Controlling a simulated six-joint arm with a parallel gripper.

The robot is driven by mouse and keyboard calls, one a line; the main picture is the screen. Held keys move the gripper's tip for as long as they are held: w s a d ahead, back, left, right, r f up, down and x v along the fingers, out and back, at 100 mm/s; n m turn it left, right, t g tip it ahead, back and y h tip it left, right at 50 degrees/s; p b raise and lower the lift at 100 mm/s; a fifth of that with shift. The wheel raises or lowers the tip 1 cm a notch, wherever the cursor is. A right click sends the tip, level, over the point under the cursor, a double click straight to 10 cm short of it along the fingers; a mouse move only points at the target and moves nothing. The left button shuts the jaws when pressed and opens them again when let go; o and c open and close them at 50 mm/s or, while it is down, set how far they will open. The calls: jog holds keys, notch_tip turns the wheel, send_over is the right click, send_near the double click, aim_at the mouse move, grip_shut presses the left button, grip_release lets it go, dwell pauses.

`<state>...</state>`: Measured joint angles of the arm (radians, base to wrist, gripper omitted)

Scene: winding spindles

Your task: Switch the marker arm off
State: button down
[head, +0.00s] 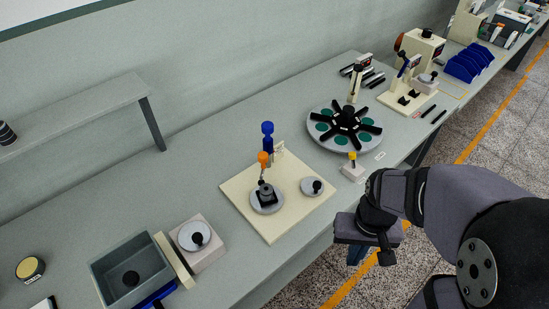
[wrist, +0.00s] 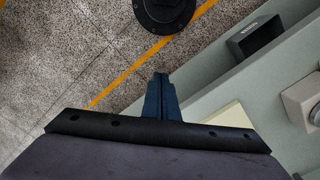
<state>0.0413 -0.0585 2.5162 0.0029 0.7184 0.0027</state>
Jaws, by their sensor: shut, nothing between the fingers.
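My gripper (head: 356,258) hangs off the front edge of the bench, over the floor. Its blue fingers (wrist: 162,80) are together and empty in the wrist view. No label singles out a marker arm. A cream post with a dark head (head: 356,82) stands behind the round turntable (head: 313,143) with its black spokes. A small cream block with a yellow-topped knob (head: 352,165) sits in front of the turntable. A cream plate (head: 258,222) carries a blue-topped post (head: 267,132), an orange-topped part (head: 263,158) and a grey disc with a black knob (head: 312,187). My gripper touches none of these.
A grey bin (head: 103,268) and a block with a round dial (head: 205,252) stand at the left. A cream machine (head: 421,48) and blue rack (head: 470,62) stand farther right. A shelf (head: 85,112) runs along the wall.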

aim_at(264, 161)
jog(key=w+a+r+t+y, duration=0.1)
jog(key=w+a+r+y, duration=0.1)
jog(key=w+r, duration=0.3)
jog(key=w+a+r+n+t+y, duration=0.1)
jog(key=w+a+r, duration=0.3)
jog(key=w, duration=0.5)
jog(key=w+a+r+n+t+y, duration=0.1)
jog(key=w+a+r+t+y, duration=0.1)
jog(key=w, duration=0.5)
jog(key=shift+a+r+t+y, duration=0.45)
jog(key=shift+a+r, duration=0.75)
jog(key=shift+r, duration=0.6)
jog(key=shift+s, duration=0.1)
jog(key=shift+a+f, duration=0.1)
jog(key=w+a+f+p, duration=0.3)
jog(key=a+f+p, duration=0.1)
jog(key=a+f, duration=0.3)
jog(key=shift+w+a+f, duration=0.25)
jog(key=shift+a+f, duration=0.15)
jog(key=shift+a, duration=0.4)
